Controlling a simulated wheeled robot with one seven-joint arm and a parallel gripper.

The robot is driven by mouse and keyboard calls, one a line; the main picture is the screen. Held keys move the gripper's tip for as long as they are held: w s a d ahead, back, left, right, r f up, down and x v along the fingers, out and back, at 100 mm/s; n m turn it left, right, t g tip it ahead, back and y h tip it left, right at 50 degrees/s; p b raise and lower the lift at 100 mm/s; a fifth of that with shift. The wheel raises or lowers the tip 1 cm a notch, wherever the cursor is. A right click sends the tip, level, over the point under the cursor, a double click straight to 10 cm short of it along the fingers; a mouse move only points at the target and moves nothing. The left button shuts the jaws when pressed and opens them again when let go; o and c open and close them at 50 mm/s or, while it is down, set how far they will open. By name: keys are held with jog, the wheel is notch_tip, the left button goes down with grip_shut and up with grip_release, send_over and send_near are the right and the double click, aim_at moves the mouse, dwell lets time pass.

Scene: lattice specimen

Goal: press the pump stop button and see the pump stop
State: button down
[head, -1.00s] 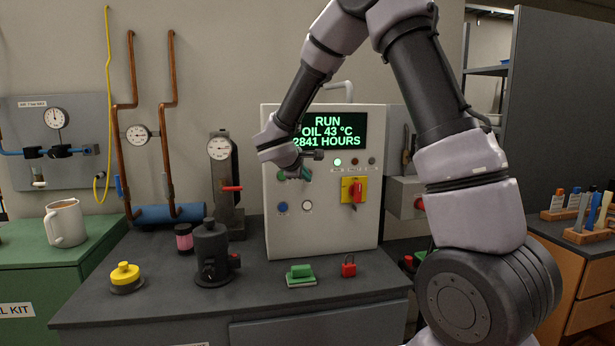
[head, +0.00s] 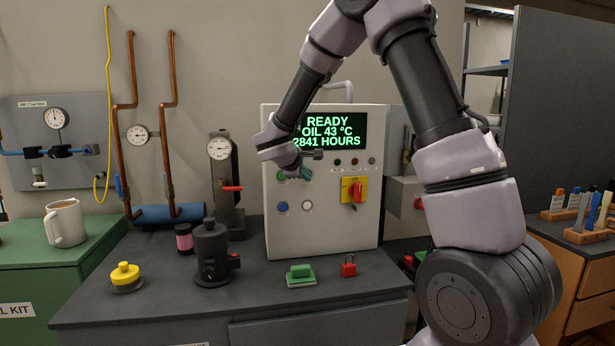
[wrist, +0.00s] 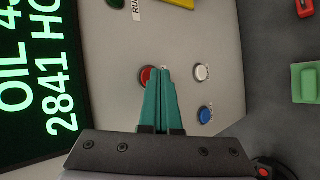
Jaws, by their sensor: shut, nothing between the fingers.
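The pump control panel (head: 340,225) is a pale upright box on the bench. Its display (head: 345,132) reads READY, OIL 43 °C, 2841 HOURS. A dark green lamp (head: 337,161) below the display is unlit. My gripper (head: 306,174) is at the panel face, below the display's left part. In the wrist view its teal fingers (wrist: 160,72) are shut with nothing between them. Their tips overlap a red button (wrist: 147,75), which shows partly beside them. I cannot tell whether they touch it. The head view does not show this button, which is behind my gripper.
A blue button (head: 283,207), a white button (head: 307,206) and a red switch on a yellow plate (head: 354,191) are nearby. A red padlock (head: 348,267) and a green block (head: 301,275) lie in front. A dark pump-like body (head: 211,252) stands to the left.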

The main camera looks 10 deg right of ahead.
jog(key=shift+s, duration=0.8)
jog(key=shift+s, duration=2.5)
